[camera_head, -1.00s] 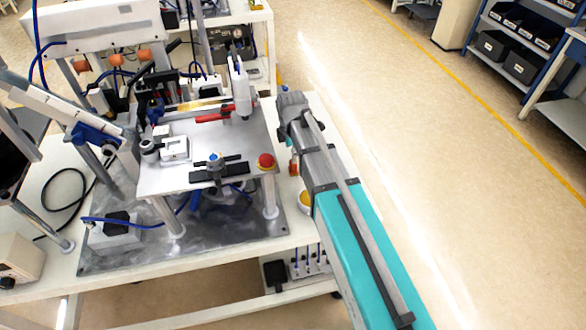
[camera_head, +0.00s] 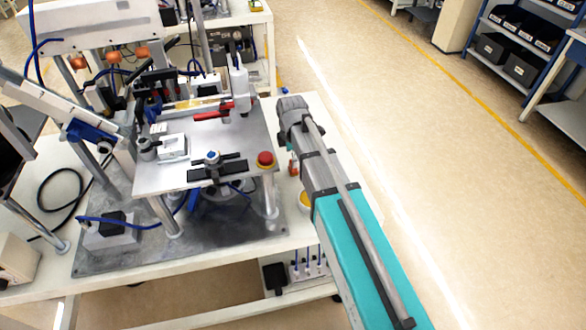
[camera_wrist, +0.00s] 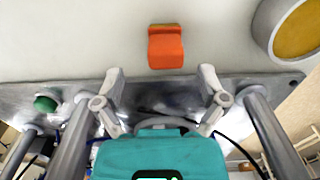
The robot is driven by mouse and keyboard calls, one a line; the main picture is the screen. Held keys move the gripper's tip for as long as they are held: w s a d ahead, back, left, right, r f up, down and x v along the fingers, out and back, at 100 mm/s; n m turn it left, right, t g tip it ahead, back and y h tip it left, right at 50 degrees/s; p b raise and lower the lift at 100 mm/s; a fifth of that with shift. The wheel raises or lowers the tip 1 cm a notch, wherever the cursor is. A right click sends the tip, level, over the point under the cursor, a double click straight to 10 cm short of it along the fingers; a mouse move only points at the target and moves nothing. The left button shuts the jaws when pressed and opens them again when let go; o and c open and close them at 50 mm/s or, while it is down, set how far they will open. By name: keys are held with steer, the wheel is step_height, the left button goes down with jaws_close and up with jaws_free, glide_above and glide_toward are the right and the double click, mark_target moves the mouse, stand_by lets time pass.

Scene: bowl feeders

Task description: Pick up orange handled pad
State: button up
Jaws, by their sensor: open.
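The orange pad (camera_wrist: 166,48) lies on the pale table top (camera_wrist: 90,35) in the wrist view, just beyond and between my fingertips. My gripper (camera_wrist: 160,76) is open and empty, with its two grey fingers spread apart and not touching the pad. In the head view the orange pad (camera_head: 294,166) is a small piece beside my arm, partly hidden by it. My gripper is mostly hidden there under the end of my arm.
A round container with a yellow inside (camera_wrist: 298,28) stands right of the pad. A metal plate (camera_wrist: 250,82) with posts lies close by. In the head view, a raised platform with a red button (camera_head: 265,159) stands left of my arm.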

steer(key=shift+f, duration=0.1)
steer(key=f+b, duration=0.3)
steer(key=shift+s+d+f, duration=0.15)
steer(key=shift+s+d, duration=0.1)
steer(key=shift+d, duration=0.05)
steer(key=shift+f+b, duration=0.9)
steer(key=shift+b, duration=0.25)
jaws_close()
steer(key=shift+r, duration=0.25)
